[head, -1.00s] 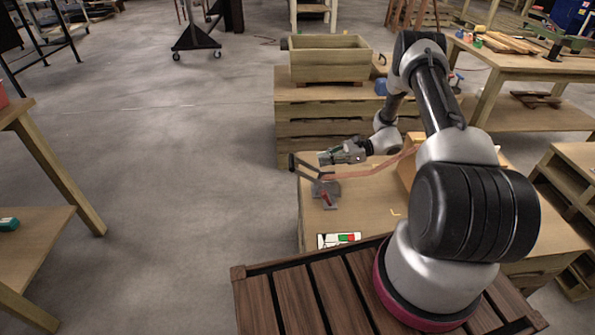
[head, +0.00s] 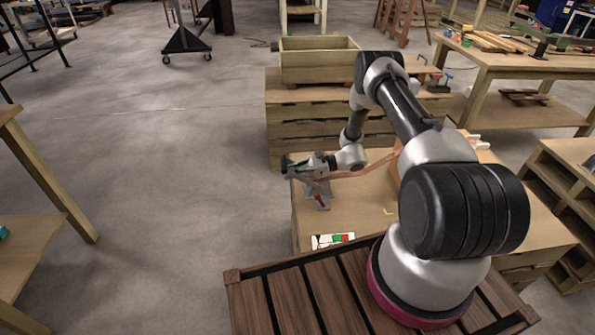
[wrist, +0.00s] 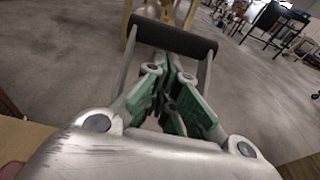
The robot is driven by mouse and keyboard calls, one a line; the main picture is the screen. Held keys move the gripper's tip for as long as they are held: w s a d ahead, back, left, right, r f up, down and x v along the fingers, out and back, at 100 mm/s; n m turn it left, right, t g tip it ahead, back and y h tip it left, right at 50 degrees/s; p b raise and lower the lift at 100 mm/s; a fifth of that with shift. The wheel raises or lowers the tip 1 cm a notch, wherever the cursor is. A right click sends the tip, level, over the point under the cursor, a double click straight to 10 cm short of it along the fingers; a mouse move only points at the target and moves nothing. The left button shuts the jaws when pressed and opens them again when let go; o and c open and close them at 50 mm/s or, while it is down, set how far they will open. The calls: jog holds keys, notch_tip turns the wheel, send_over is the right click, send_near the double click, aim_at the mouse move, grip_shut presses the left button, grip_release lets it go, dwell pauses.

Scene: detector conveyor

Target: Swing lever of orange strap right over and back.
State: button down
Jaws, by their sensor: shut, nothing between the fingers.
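The orange strap (head: 368,168) runs from a block on the workbench, behind my arm, to a metal ratchet (head: 319,194) near the bench's left edge. The ratchet's U-shaped lever has grey side arms and a black crossbar handle (wrist: 174,34). In the head view my gripper (head: 291,167) is at the lever, above and left of the ratchet, and partly hides it. In the wrist view my gripper (wrist: 170,88) is shut and empty, its green pads together between the lever's side arms, with the handle just beyond the tips. I cannot tell whether it touches the lever.
A wooden box (head: 320,62) stands on the drawer unit behind. Open floor lies left of the bench.

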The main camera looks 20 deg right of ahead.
jog(key=shift+r, duration=0.1)
jog(key=shift+d+r, duration=0.25)
jog(key=shift+r, duration=0.45)
jog(key=shift+d, duration=0.1)
